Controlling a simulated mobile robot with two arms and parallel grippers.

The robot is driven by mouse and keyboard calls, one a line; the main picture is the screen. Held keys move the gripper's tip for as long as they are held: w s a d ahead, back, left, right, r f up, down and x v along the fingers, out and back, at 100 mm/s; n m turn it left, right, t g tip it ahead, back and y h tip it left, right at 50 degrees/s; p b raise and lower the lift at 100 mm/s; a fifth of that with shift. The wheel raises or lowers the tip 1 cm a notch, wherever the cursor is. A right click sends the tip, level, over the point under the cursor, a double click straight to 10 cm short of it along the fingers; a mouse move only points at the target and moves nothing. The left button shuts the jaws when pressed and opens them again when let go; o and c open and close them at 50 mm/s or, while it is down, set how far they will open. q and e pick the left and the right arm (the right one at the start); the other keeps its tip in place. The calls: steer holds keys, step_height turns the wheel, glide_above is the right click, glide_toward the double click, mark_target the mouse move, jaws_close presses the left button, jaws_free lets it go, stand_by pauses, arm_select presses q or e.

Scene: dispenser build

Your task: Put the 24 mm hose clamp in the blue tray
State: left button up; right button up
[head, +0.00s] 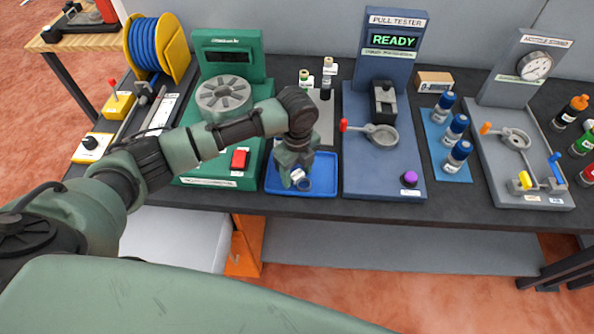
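The blue tray (326,176) lies near the front edge of the dark bench, between the green machine and the blue pull tester. My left gripper (298,178) points down over the left part of this tray. A small silvery ring (304,185), which looks like the hose clamp, shows right at its fingertips. The size of the ring cannot be read. The fingers are small and partly hidden, so I cannot tell whether they grip the ring or whether it touches the tray floor. My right gripper is not in view.
A green machine (252,93) with a red button stands left of the tray. The pull tester (374,185), its display reading READY, stands to the right. Small bottles (327,87) stand behind the tray. Blue-capped bottles (455,128) and a gauge fixture (545,122) are farther right.

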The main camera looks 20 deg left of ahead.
mark_target(297, 174)
arm_select(q)
step_height(297, 174, up, 12)
steer(key=b, duration=0.1)
steer(key=shift+r+b, duration=0.2)
steer(key=shift+b, duration=0.1)
stand_by(0.6)
